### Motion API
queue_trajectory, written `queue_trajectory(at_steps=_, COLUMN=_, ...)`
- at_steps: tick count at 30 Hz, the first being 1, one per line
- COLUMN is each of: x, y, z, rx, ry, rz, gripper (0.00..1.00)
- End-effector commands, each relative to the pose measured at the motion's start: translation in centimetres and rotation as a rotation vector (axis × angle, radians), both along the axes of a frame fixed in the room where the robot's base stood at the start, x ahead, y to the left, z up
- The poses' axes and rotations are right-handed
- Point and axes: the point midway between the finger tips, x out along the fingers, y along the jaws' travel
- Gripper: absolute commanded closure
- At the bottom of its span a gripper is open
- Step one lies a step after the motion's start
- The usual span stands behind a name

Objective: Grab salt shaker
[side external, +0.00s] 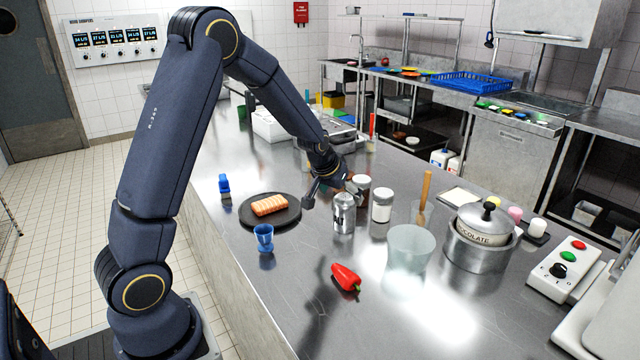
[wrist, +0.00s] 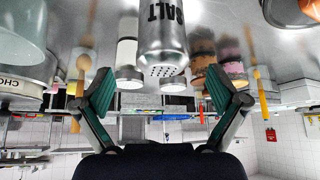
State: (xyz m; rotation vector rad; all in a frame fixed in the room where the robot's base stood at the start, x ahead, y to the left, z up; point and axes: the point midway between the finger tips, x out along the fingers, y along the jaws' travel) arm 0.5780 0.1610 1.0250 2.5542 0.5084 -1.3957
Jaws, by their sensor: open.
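The salt shaker (wrist: 163,40) is a silver metal cylinder with a perforated top and the word SALT. In the wrist view, which looks upside down, it lies between and beyond my fingertips. In the side external view the silver shaker (side external: 343,217) stands upright on the steel counter. Contact with the shaker is not visible.
A blue cup (side external: 263,238), red pepper (side external: 346,277), clear container (side external: 410,248) and lidded pot (side external: 478,250) are nearby. The front counter is mostly clear.

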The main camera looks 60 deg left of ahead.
Motion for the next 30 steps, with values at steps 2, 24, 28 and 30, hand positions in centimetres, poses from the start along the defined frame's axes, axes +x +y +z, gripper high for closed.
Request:
queue_trajectory(at_steps=2, x=0.3, y=0.1, z=-0.4, rx=0.000, ry=0.000, rz=0.000, gripper=0.04)
queue_trajectory(at_steps=24, x=2.7, y=1.4, z=-4.9, rx=-0.001, ry=0.000, rz=-0.001, gripper=0.12)
queue_trajectory(at_steps=28, x=2.7, y=1.4, z=-4.9, rx=-0.001, ry=0.000, rz=-0.001, gripper=0.26)
queue_trajectory(at_steps=30, x=2.7, y=1.4, z=-4.9, rx=-0.001, ry=0.000, rz=-0.001, gripper=0.33)
